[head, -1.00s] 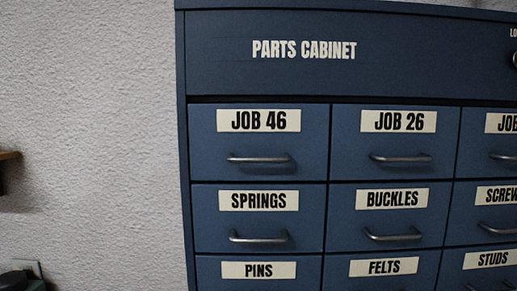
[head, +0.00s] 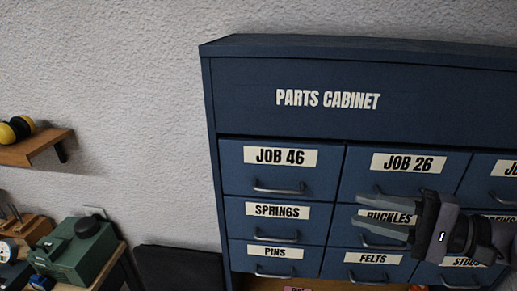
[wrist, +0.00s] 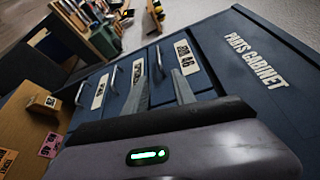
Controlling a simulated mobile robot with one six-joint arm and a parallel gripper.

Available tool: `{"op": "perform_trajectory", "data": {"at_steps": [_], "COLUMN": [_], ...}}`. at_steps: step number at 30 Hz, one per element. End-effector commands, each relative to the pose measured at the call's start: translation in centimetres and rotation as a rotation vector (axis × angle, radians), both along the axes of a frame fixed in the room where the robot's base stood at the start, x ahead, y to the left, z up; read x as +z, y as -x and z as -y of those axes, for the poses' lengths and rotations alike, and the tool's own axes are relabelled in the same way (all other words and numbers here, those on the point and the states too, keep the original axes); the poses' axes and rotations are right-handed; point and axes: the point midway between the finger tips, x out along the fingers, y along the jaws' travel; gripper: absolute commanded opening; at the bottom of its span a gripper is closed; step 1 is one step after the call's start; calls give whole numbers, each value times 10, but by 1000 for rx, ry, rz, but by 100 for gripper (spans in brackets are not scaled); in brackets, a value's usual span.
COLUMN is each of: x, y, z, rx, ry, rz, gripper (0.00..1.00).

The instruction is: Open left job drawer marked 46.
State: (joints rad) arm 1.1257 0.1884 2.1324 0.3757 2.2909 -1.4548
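The drawer marked JOB 46 (head: 238,177) is at the top left of the blue parts cabinet (head: 290,70) in the head view. Its front sits flush and closed, with a metal bar handle (head: 279,188) below the label. In the wrist view its label (wrist: 186,57) shows sideways, just beyond the fingers. My gripper (head: 358,210) is open and empty. In the head view it is to the right of and lower than the JOB 46 handle, overlapping the BUCKLES drawer front. The fingers also show in the wrist view (wrist: 158,76), apart, pointing toward the JOB 46 side.
JOB 26 (head: 407,162), SPRINGS (head: 277,211), PINS and FELTS drawers are all closed. A bench with a green machine (head: 78,255) stands left of the cabinet, below a wooden shelf (head: 35,147) holding yellow earmuffs.

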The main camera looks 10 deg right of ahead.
Motion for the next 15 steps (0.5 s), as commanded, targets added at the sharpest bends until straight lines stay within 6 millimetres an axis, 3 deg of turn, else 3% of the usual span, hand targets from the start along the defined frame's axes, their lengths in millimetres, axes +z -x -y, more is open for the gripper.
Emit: {"op": "perform_trajectory", "data": {"at_steps": [2, 15], "x": [-1, -11], "y": [-7, -83], "z": [-7, -101], "rx": [0, 6], "ry": [-5, -3], "rz": [7, 0], "gripper": [32, 32]}}
